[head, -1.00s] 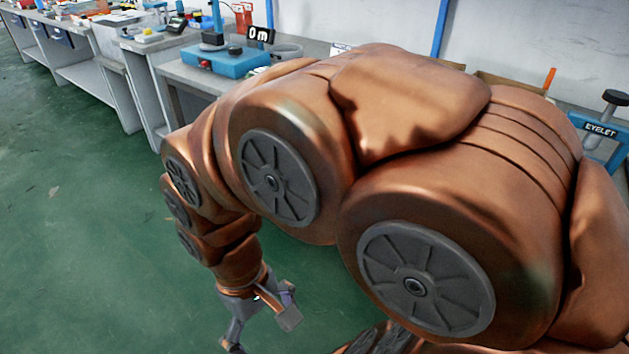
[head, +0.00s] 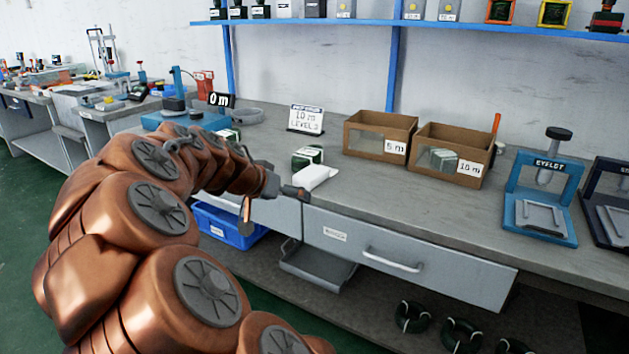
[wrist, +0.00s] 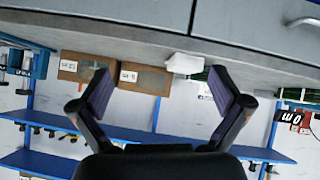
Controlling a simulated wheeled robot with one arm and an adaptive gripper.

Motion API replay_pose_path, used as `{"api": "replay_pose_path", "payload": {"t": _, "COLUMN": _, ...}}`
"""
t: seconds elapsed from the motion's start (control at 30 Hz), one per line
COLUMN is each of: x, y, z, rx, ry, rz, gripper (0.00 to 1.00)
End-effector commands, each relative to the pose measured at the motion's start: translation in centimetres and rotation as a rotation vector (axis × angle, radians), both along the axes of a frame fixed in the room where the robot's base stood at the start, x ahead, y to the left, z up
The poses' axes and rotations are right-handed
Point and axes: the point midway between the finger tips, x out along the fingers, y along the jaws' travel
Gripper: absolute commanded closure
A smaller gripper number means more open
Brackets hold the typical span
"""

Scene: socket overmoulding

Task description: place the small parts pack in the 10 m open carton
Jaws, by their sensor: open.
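A white pack (head: 314,177), which looks like the small parts pack, lies at the bench's front edge. A green and white bundle (head: 308,155) is just behind it. The 10 m open carton (head: 480,178) stands at the right of the 5 m carton; a pale and green item (head: 441,157) shows through its window. My gripper (head: 274,203) is open and empty in front of the bench edge, left of and lower than the white pack. In the upside-down wrist view, the white pack (wrist: 184,63) lies beyond the open fingers (wrist: 160,74), apart from them.
The 5 m carton (head: 359,134) stands left of the 10 m one. A level sign (head: 305,119) stands behind the bundle. A blue eyelet press (head: 543,195) is at the right. A drawer (head: 400,262) and an open grey tray (head: 318,268) are below the bench top. Bare bench lies before the cartons.

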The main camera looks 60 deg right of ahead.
Motion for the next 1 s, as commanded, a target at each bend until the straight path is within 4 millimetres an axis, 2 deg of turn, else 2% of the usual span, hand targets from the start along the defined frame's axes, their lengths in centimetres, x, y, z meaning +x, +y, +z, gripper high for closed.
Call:
{"api": "replay_pose_path", "payload": {"t": 0.03, "x": 0.6, "y": -1.8, "z": 0.1, "rx": -0.048, "ry": -0.021, "rz": -0.025, "gripper": 0.00}}
{"api": "replay_pose_path", "payload": {"t": 0.2, "x": 2.9, "y": -6.8, "z": 0.4, "rx": -0.187, "ry": -0.105, "rz": -0.078, "gripper": 0.00}}
{"api": "replay_pose_path", "payload": {"t": 0.4, "x": 5.2, "y": -10.8, "z": -0.7, "rx": -0.282, "ry": -0.180, "rz": -0.094, "gripper": 0.00}}
{"api": "replay_pose_path", "payload": {"t": 0.57, "x": 6.0, "y": -12.2, "z": -1.3, "rx": -0.309, "ry": -0.212, "rz": -0.093, "gripper": 0.00}}
{"api": "replay_pose_path", "payload": {"t": 1.0, "x": 6.1, "y": -15.0, "z": -2.6, "rx": -0.311, "ry": -0.217, "rz": -0.095, "gripper": 0.00}}
